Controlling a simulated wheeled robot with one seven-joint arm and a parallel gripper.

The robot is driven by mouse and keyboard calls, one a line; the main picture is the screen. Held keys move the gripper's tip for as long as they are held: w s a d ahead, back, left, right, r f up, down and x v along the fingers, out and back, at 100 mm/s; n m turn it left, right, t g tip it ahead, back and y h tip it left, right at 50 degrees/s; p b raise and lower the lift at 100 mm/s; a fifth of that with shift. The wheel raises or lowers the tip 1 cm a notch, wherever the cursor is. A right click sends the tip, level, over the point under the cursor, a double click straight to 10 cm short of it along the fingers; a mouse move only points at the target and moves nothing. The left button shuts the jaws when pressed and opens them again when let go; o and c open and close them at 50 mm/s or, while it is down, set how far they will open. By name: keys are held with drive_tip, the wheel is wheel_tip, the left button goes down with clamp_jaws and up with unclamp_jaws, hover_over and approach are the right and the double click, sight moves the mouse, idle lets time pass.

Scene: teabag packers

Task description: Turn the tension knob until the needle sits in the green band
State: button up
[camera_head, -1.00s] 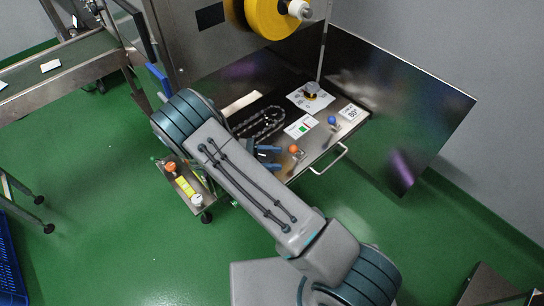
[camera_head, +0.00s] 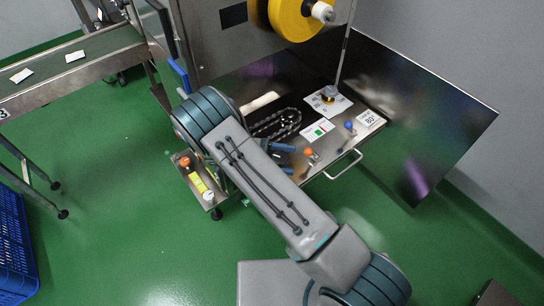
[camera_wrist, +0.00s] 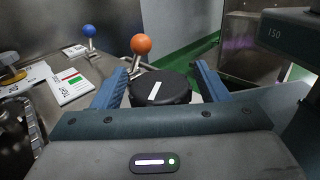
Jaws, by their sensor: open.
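A round black knob (camera_wrist: 160,88) with a white line on its top is in the wrist view. My gripper (camera_wrist: 163,84) is open, with one blue finger to the left of the knob and one to the right; small gaps show beside it. My gripper's blue fingers (camera_head: 280,150) show partly past my arm in the head view, where the knob is hidden. A white card with a green and a red patch (camera_wrist: 70,86) lies left of the knob and also shows in the head view (camera_head: 318,129). I cannot make out a needle on it.
An orange ball lever (camera_wrist: 141,45) stands just behind the knob. A blue ball lever (camera_wrist: 89,31) stands farther left. A numbered white sheet with a dark knob (camera_head: 328,97), a chain (camera_head: 277,124) and a printed card (camera_head: 370,119) are on the panel. A handle (camera_head: 344,166) juts from its front.

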drive_tip(key=w+a, duration=0.2)
drive_tip(key=a, duration=1.1)
drive_tip(key=shift+a+p, duration=0.2)
drive_tip(key=shift+p, duration=0.2)
